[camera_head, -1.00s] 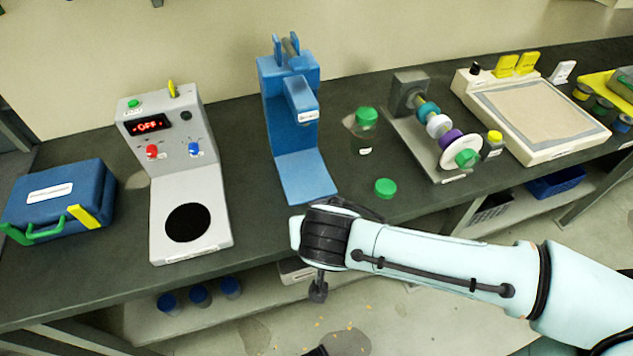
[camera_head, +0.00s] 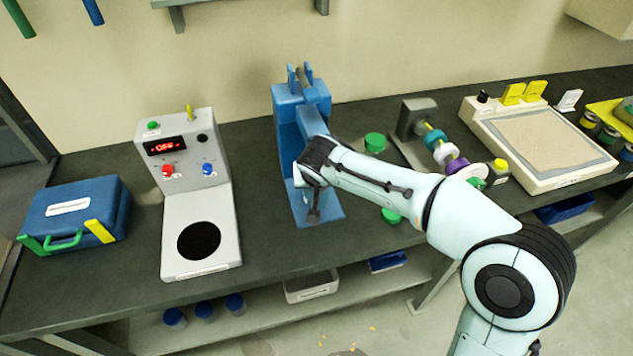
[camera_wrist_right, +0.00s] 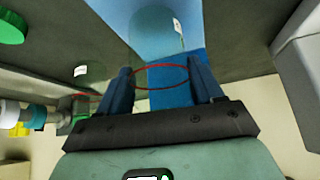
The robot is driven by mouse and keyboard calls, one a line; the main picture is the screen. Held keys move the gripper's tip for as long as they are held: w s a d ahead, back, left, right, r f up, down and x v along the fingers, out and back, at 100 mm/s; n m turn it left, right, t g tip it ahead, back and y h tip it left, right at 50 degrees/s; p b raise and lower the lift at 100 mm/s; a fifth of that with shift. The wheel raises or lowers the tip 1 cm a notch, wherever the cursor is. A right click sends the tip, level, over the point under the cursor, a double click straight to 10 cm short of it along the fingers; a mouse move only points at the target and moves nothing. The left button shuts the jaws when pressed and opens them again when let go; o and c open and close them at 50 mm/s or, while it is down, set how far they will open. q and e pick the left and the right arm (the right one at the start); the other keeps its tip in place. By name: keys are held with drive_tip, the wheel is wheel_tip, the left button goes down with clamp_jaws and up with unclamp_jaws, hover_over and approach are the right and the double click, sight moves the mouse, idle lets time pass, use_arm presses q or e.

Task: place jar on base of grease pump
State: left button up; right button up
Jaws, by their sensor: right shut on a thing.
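The grease pump (camera_head: 298,112) is the blue stand on the bench, with its flat blue base (camera_head: 328,214) reaching toward the front edge. In the right wrist view a clear jar (camera_wrist_right: 160,35) with a small white label and a red rim sits between my right fingers (camera_wrist_right: 163,80). These are shut on it. The blue pump surface (camera_wrist_right: 178,93) shows behind and through the jar. Whether the jar touches the base cannot be told. My left gripper is not in view.
A green-lidded jar (camera_head: 375,142) stands right of the pump, and a loose green lid (camera_head: 391,215) lies in front of it. A spool stand (camera_head: 414,116) is farther right. A grey machine (camera_head: 203,245) reading OFF and a blue case (camera_head: 75,212) are left.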

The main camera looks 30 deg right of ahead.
drive_tip(key=shift+f, duration=0.65)
drive_tip(key=shift+s, duration=0.15)
drive_tip(key=shift+f, duration=0.1)
drive_tip(key=shift+f+b, duration=0.2)
drive_tip(key=shift+b, duration=0.15)
drive_tip(key=o, duration=1.2)
drive_tip(key=shift+r, duration=0.1)
